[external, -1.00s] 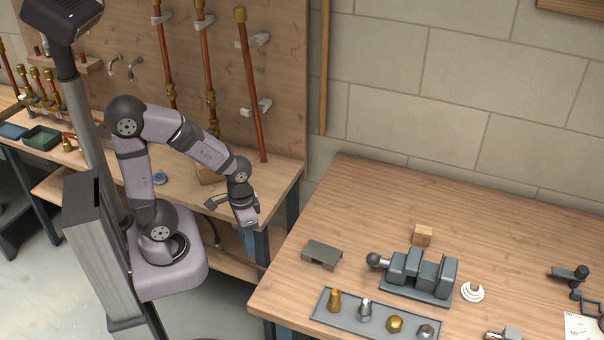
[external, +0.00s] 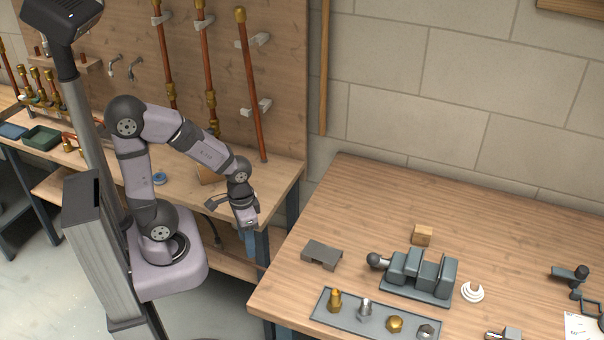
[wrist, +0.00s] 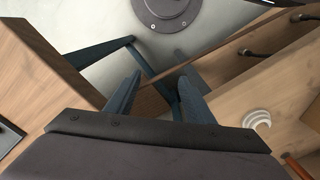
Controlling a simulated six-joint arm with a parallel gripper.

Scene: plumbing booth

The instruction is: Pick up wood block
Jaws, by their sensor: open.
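A small wood block (external: 422,235) sits on the right workbench, behind the dark grey vise, in the external view. A second wooden piece (external: 207,174) shows partly behind my arm on the left bench. My gripper (external: 249,243) points down in the gap between the two benches, well left of the small block and apart from both pieces. In the wrist view my gripper (wrist: 160,82) has its two blue fingers spread with nothing between them. I cannot make out the small block in the wrist view.
The vise (external: 417,275) stands in front of the small block. A grey bracket (external: 322,254), a tray of fittings (external: 345,321) and a white ringed piece (external: 472,292) are nearby. The right bench's back area is clear. Copper pipes (external: 252,90) stand on the left panel.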

